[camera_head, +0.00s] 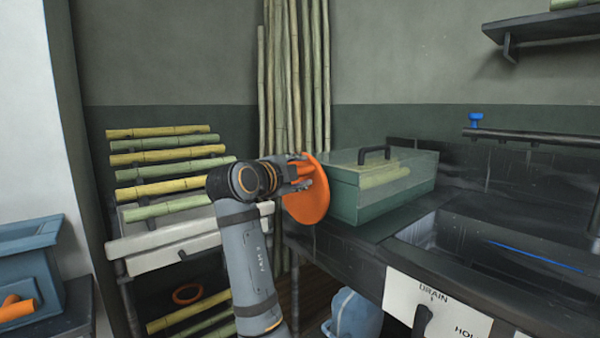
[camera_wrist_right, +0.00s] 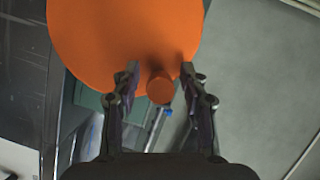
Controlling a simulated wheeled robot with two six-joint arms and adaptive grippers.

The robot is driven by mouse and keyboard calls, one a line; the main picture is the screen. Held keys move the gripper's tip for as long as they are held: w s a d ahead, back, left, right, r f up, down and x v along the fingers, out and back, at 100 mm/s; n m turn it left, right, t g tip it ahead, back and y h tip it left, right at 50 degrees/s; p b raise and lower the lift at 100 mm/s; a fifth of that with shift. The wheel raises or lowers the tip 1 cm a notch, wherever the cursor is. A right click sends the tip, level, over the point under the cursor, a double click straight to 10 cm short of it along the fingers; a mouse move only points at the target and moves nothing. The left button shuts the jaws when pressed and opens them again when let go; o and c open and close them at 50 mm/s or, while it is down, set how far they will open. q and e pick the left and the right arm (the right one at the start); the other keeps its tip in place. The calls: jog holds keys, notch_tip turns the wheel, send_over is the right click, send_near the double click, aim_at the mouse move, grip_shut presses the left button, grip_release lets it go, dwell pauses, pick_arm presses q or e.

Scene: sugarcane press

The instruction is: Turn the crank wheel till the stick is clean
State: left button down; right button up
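The orange crank wheel (camera_head: 311,200) is a flat disc on the left end of a green box (camera_head: 385,200) with a clear cover and a dark top handle. A yellow-green cane stick (camera_head: 384,175) shows dimly through the cover. My right gripper (camera_head: 302,172) is at the wheel's face. In the right wrist view the wheel (camera_wrist_right: 125,35) fills the upper part. Its round orange knob (camera_wrist_right: 160,89) sits between the two fingers of my right gripper (camera_wrist_right: 160,72), with a gap on each side. My left gripper is not in view.
A rack of cane sticks (camera_head: 165,160) stands at the left, and tall canes (camera_head: 295,80) lean on the back wall. A dark sink (camera_head: 480,240) with a drain label (camera_head: 435,300) lies to the right. A blue machine (camera_head: 30,265) stands at the far left.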

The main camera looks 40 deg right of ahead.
notch_tip(320, 180, up, 10)
jog(key=shift+s+f, duration=0.1)
jog(key=shift+s, duration=0.05)
jog(key=shift+w, duration=0.2)
dwell(0.4)
